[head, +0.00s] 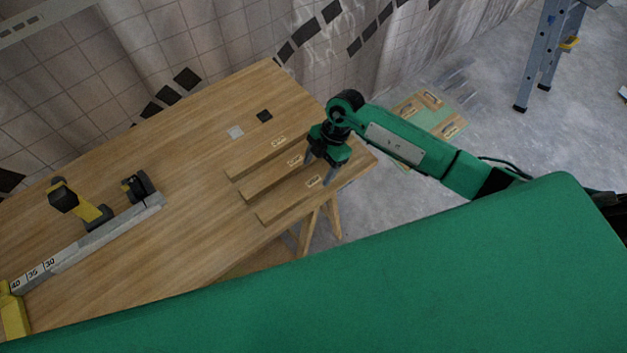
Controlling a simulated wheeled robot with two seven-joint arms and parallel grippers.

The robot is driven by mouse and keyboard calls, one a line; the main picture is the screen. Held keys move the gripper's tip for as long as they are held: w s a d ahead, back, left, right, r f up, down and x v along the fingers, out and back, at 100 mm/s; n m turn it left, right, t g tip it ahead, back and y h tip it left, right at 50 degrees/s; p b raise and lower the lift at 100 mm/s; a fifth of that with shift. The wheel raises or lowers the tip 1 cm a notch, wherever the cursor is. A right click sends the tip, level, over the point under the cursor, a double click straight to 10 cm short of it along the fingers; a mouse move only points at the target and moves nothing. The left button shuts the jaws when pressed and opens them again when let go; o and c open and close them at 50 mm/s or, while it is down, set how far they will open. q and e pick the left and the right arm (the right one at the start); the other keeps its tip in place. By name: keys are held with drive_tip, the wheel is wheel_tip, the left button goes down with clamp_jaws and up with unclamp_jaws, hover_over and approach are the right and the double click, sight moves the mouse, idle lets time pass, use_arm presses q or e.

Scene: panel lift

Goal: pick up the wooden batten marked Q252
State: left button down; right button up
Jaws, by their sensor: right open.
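Three wooden battens lie side by side on the wooden table, each with a small pale label too small to read, so I cannot tell which is Q252. They are the far batten (252,165), the middle batten (268,181) and the near batten (283,207). My right gripper (319,171) is open and points down over the right ends of the middle and near battens. Nothing shows between its fingers. I cannot tell its exact height above them. My left gripper is not in view.
A stepladder (545,55) stands at the far right. My green body hides the bottom.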

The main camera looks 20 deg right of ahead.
sight(314, 181)
drive_tip(key=shift+s+a+f+p, duration=0.1)
drive_tip(key=shift+a+f+p, duration=0.1)
drive_tip(key=shift+f+p, duration=0.35)
drive_tip(key=p+x, duration=0.1)
drive_tip(key=x, duration=0.2)
drive_tip(key=shift+f, duration=0.7)
drive_tip(key=c, duration=1.2)
